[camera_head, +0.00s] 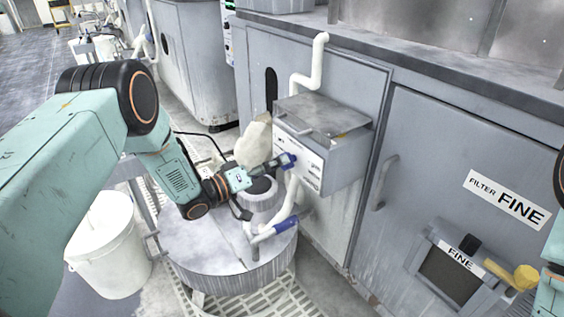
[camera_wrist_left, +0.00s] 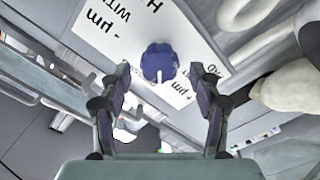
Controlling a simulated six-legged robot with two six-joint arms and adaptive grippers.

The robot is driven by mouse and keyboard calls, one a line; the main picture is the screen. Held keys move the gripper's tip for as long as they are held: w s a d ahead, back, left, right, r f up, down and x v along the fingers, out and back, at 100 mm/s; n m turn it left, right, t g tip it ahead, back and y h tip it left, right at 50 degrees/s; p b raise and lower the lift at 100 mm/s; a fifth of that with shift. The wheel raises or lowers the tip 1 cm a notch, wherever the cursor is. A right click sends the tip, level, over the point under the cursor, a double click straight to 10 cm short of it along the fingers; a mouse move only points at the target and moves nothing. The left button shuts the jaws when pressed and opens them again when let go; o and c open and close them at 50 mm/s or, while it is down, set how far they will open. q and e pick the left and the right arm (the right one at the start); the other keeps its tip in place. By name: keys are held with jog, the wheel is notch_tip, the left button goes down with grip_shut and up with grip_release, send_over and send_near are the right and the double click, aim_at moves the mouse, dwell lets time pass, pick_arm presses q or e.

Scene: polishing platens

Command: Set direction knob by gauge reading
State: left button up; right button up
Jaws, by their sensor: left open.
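The direction knob (camera_wrist_left: 160,62) is a lobed blue knob on a white label plate with "-µm" and "+µm" in the left wrist view. In the head view the blue knob (camera_head: 289,160) is on the front of a grey metal box (camera_head: 345,160) on the cabinet wall. My left gripper (camera_head: 277,162) is right at the knob. In the left wrist view its fingers (camera_wrist_left: 166,80) are open, one each side of the knob, with gaps to it. I cannot make out a gauge reading. My right gripper is not in view.
A round metal drum (camera_head: 205,250) stands below my left arm, with a white bucket (camera_head: 110,245) to its left. A white pipe with a blue handle (camera_head: 287,223) hangs below the box. A cabinet door with a "FILTER FINE" label (camera_head: 507,199) is at right.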

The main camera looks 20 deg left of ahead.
pick_arm(q)
jog(key=v, duration=0.9)
jog(key=s+d+f+g+y+p, duration=0.3)
jog(key=s+f, duration=0.3)
jog(key=s, duration=0.1)
jog(key=s+d+f+g+y+p, duration=0.25)
jog(key=s+d+f+y, duration=0.2)
jog(key=s, duration=0.35)
jog(key=s+a+g+y+p, duration=0.1)
jog(key=s+g, duration=0.3)
jog(key=s, duration=0.7)
jog(key=s+a+m+g+y+p, duration=0.1)
jog(key=s+g, duration=0.3)
jog(key=s, duration=0.8)
jog(key=shift+s+a+g+y+p, duration=0.3)
jog(key=shift+a+g+y, duration=0.05)
jog(key=shift+a+y, duration=0.45)
